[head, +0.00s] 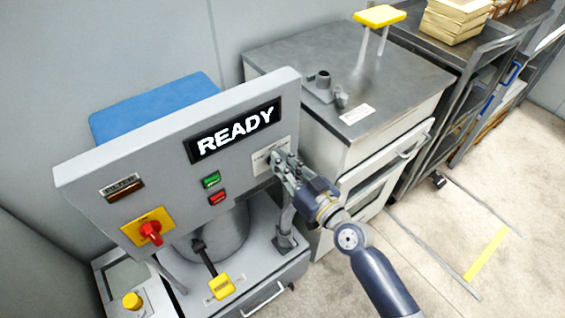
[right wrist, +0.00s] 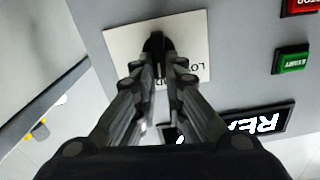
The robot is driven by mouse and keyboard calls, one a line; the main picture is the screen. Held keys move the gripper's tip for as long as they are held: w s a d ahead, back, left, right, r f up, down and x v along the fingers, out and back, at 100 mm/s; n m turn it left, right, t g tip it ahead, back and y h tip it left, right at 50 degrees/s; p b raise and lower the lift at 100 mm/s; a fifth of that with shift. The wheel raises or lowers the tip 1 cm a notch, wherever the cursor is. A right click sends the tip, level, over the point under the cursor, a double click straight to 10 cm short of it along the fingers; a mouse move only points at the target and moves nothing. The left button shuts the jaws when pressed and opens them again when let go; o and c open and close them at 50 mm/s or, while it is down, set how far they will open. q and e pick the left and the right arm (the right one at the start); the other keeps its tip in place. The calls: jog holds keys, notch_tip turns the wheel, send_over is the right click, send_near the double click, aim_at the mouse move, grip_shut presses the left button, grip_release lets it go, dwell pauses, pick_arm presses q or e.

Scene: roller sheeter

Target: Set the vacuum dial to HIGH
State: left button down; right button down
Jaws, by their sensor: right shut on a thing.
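The vacuum dial (right wrist: 155,45) is a dark knob on a pale label plate (right wrist: 120,45) at the right end of the grey control panel. The plate also shows in the head view (head: 261,161). My right gripper (head: 278,165) reaches the plate from the lower right, and its fingers are shut on the dial. In the right wrist view my right gripper (right wrist: 157,62) has a finger on each side of the knob. The fingers hide most of the plate's lettering, so the dial's setting cannot be read. My left gripper is not in view.
The panel has a READY display (head: 234,131), a green button (head: 211,180), a red button (head: 218,198) and a red rotary switch (head: 150,232) on yellow. A yellow-handled lever (head: 221,287) stands below. A grey cabinet (head: 385,80) is behind right. Floor at right is open.

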jog(key=shift+w+d+f+m, duration=0.1)
jog(key=shift+d+m, duration=0.05)
jog(key=shift+m, duration=1.1)
jog(key=shift+w+d+f+m, duration=0.1)
jog(key=shift+w+d+m, duration=0.1)
jog(key=shift+m, duration=1)
jog(key=shift+w+d+f+m, duration=0.1)
jog(key=shift+d+m, duration=0.05)
jog(key=shift+m, duration=1.1)
jog(key=c, duration=1.7)
grip_release()
jog(key=shift+o, duration=0.2)
jog(key=v, duration=1.2)
